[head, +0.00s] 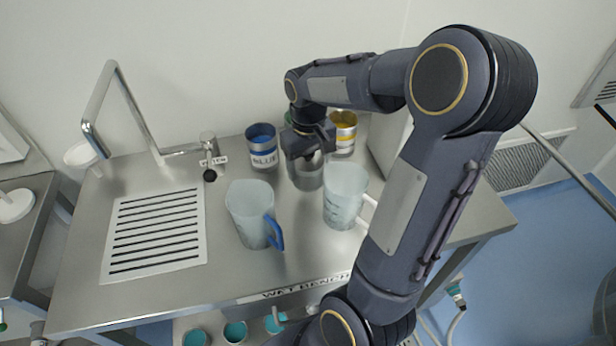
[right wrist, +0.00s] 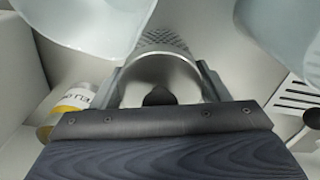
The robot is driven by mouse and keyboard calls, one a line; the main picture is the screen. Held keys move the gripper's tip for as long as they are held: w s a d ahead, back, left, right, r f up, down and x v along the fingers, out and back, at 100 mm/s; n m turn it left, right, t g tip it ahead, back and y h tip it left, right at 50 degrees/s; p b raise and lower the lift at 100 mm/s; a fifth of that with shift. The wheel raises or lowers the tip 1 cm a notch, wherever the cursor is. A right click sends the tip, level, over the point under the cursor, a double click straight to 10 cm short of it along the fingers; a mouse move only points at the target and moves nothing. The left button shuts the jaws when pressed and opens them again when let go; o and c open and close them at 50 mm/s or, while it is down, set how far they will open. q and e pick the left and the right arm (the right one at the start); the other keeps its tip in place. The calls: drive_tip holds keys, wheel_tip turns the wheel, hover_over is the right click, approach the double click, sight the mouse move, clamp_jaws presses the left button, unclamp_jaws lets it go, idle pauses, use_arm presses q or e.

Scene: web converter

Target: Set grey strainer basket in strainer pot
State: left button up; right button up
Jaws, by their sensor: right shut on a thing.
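My right gripper (head: 304,150) reaches down over the back middle of the bench. It is shut on a grey metal, mesh-patterned cylinder, which looks like the strainer basket (right wrist: 165,42), between its fingers in the right wrist view. A dark rounded piece (right wrist: 158,96) shows between the fingers there. In the head view a grey metal cylinder (head: 306,177) shows just under the gripper. I cannot tell whether this is the basket, the strainer pot or one inside the other. The gripper hides its top. My left gripper is not in view.
A blue-handled jug (head: 248,212) and a white-handled jug (head: 343,196) stand close in front. A blue can (head: 262,148) and a yellow can (head: 344,130) flank the gripper.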

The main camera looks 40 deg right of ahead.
sight(309, 179)
wheel_tip(309, 179, down, 5)
drive_tip(key=shift+f, duration=0.1)
idle(0.4)
drive_tip(key=o, duration=0.6)
drive_tip(key=shift+f, duration=0.15)
drive_tip(key=o, duration=0.4)
drive_tip(key=shift+o, duration=0.2)
